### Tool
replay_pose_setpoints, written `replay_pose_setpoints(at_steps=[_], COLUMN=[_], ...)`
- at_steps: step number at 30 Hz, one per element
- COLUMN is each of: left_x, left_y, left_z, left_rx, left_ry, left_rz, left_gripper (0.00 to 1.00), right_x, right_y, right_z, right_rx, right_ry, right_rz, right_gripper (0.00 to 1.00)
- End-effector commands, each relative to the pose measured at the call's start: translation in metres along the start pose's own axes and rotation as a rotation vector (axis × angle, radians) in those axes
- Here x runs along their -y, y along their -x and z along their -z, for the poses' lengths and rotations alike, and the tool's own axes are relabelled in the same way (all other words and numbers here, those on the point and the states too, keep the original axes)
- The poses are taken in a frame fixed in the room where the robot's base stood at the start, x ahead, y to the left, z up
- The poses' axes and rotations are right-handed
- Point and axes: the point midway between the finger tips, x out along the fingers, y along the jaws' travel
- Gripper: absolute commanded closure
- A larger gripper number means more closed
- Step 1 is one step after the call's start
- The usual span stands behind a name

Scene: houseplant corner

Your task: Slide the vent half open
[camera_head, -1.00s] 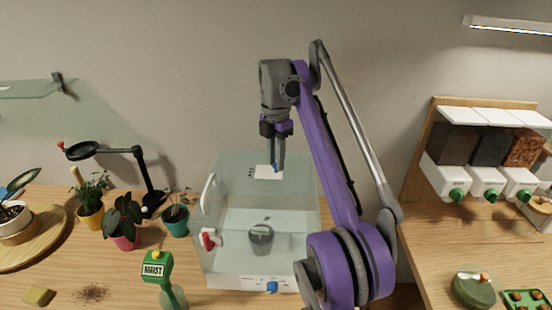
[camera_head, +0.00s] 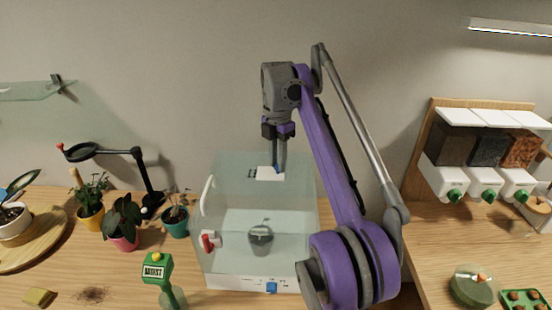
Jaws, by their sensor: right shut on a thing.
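The fingers hide part of the knob. How far the vent opening is uncovered is too small to tell. My left gripper is not in view.
A grey pot (camera_head: 260,238) stands inside the box. A red latch (camera_head: 208,242) is on its left side. Potted plants (camera_head: 122,225), a magnifier lamp (camera_head: 145,175) and a green moisture meter (camera_head: 157,270) stand left. Soil dispensers (camera_head: 483,180) hang at right.

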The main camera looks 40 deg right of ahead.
Motion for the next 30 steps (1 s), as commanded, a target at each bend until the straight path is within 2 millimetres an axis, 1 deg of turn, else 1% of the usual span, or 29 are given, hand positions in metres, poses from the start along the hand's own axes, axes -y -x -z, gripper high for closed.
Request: replay_pose_setpoints(at_steps=[3, 4, 6, 9, 17, 20, 23, 30], left_x=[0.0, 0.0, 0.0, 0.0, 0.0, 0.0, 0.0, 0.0], left_y=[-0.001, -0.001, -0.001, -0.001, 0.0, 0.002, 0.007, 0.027], left_z=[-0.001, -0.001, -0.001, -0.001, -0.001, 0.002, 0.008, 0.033], left_rx=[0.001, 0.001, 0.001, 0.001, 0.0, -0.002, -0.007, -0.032], left_ry=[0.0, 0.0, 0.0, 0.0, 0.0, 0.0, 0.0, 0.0], left_rz=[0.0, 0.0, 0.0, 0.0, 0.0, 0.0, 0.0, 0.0], left_gripper=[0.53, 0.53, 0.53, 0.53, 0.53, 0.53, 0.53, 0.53], right_x=[-0.001, -0.001, -0.001, -0.001, -0.001, -0.001, -0.002, -0.003], right_y=[0.0, 0.0, 0.0, 0.0, 0.0, 0.006, 0.021, 0.073], right_z=[0.0, 0.0, 0.0, 0.0, 0.0, -0.001, -0.001, -0.001], right_rx=[0.002, 0.002, 0.002, 0.002, 0.002, 0.002, 0.002, 0.002], right_ry=[0.0, 0.0, 0.0, -0.001, -0.001, -0.001, -0.001, -0.001], right_rz=[-0.004, -0.004, -0.004, -0.004, -0.004, -0.005, -0.006, -0.01], right_gripper=[1.0, 0.72, 0.59, 0.44, 0.44, 0.44, 0.44, 0.44])
